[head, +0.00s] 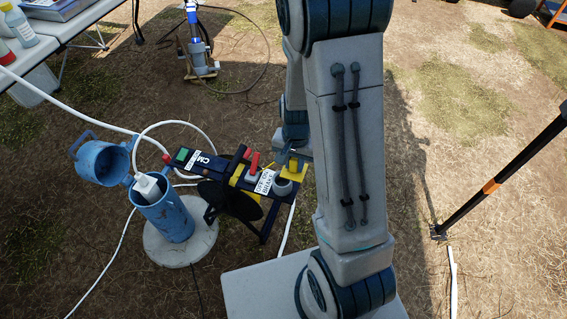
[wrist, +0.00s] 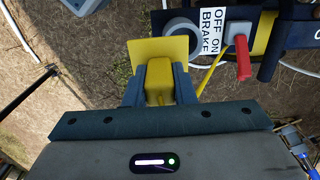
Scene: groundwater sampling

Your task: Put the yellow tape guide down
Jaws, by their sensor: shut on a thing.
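The yellow tape guide (wrist: 158,72) is a block with a flat plate, and my gripper (wrist: 160,88) is shut on its block in the wrist view. In the head view the guide (head: 295,166) shows at the right end of the dark blue reel frame (head: 220,168), partly hidden by my arm. The plate lies close to a grey round fitting (wrist: 183,36) on the frame; I cannot tell whether they touch. A thin yellow strip (wrist: 211,74) runs beside the guide toward the frame.
A red-handled brake lever (head: 254,163) stands on the frame by the OFF/ON BRAKE label (wrist: 213,33). A blue well casing (head: 168,213) with an open lid stands left on a round pad. A white table (head: 60,25) is at upper left. Open ground lies right.

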